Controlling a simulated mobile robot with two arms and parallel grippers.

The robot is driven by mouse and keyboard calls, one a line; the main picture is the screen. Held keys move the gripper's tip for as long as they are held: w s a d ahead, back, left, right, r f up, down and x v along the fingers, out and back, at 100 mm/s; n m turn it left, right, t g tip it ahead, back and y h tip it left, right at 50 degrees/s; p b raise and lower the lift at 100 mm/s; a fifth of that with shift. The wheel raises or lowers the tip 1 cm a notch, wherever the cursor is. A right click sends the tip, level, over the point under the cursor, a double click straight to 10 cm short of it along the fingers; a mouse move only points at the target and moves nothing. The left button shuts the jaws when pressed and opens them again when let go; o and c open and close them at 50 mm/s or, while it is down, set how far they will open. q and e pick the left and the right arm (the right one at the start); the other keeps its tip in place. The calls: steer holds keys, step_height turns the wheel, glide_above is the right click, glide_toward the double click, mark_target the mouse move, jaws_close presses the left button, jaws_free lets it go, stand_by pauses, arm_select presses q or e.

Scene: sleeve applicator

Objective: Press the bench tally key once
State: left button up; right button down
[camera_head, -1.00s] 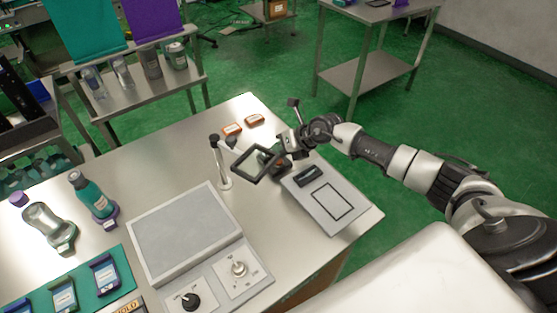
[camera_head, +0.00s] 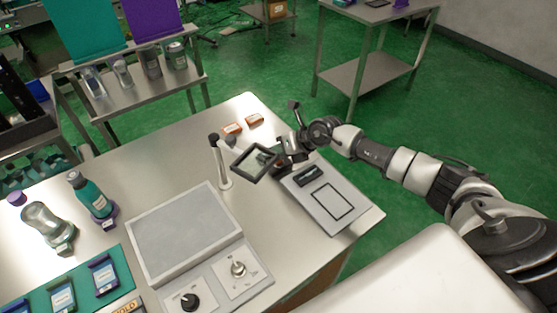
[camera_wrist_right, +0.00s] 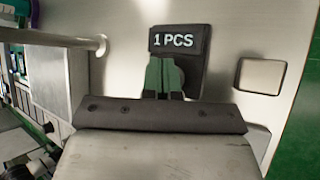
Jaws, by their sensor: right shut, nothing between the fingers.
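The tally unit is a dark housing (camera_wrist_right: 197,72) with a lit display (camera_wrist_right: 174,40) reading "1 PCS" in the right wrist view. A round key (camera_wrist_right: 176,76) below the display is partly hidden behind my fingers. My right gripper (camera_wrist_right: 163,76) is shut and empty, with its fingertips over or in front of the key; I cannot tell whether they touch it. In the head view my right gripper (camera_head: 283,160) is at the bench's far right part, beside a dark square frame, and the tally unit is mostly hidden. My left gripper is not in view.
The square frame (camera_head: 234,163) is close by, near a white post (camera_head: 224,168). A grey plate (camera_head: 345,222) with a black outline lies in front of the gripper. Orange items (camera_head: 254,121) lie behind. A grey panel (camera_head: 180,232), knobs and bottles occupy the left.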

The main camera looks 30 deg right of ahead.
steer(key=shift+f, duration=0.35)
steer(key=shift+r, duration=0.15)
stand_by(0.3)
steer(key=shift+r+p, duration=0.7)
steer(key=shift+r, duration=0.05)
step_height(320, 180, up, 5)
steer(key=p, duration=0.4)
steer(key=shift+p, duration=0.3)
stand_by(0.5)
